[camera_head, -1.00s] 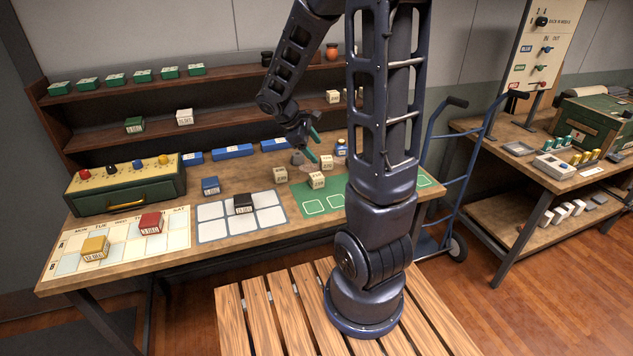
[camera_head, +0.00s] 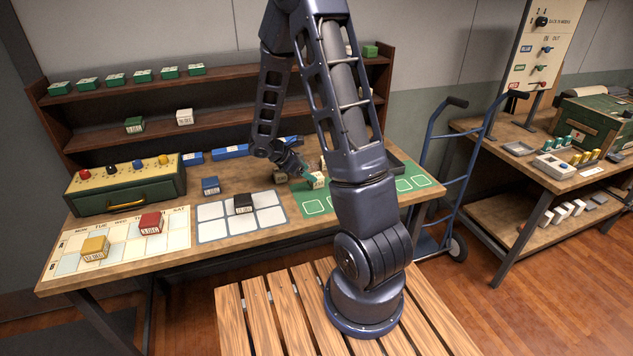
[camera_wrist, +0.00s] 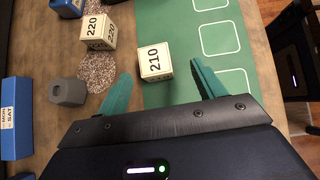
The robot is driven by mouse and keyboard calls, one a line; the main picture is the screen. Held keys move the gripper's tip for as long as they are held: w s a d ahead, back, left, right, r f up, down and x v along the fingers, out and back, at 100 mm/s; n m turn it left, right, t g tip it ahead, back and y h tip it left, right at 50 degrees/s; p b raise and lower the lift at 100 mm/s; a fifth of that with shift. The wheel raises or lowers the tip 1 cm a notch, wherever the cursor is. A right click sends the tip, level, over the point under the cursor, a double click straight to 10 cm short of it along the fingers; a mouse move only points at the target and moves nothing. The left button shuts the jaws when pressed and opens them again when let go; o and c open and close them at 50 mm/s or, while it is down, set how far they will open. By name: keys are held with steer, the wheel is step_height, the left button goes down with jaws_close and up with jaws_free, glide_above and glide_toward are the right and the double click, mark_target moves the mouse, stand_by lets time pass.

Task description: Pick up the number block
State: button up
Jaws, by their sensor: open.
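The number block marked 210 (camera_wrist: 154,63) is a cream wooden cube on the green mat (camera_wrist: 185,95). In the wrist view it lies ahead of and between the open green fingers of my gripper (camera_wrist: 160,83), with gaps on both sides. In the head view my gripper (camera_head: 306,178) is low over the left part of the green mat, close beside a cream block (camera_head: 318,180). My arm hides part of the mat and other blocks there.
A grey hexagonal piece (camera_wrist: 66,92) and blue blocks (camera_wrist: 14,118) lie left of the gripper. A white grid mat (camera_head: 215,228) with a black block (camera_head: 243,204) is farther left. Shelves (camera_head: 90,100) stand behind the table.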

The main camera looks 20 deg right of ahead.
mark_target(316, 175)
steer(key=shift+w+x, duration=0.2)
steer(key=shift+x, duration=1.7)
steer(key=shift+w+x, duration=0.2)
steer(key=shift+x, duration=1.7)
steer(key=shift+d+r, duration=0.1)
steer(key=shift+r, duration=0.1)
steer(key=c, duration=1.1)
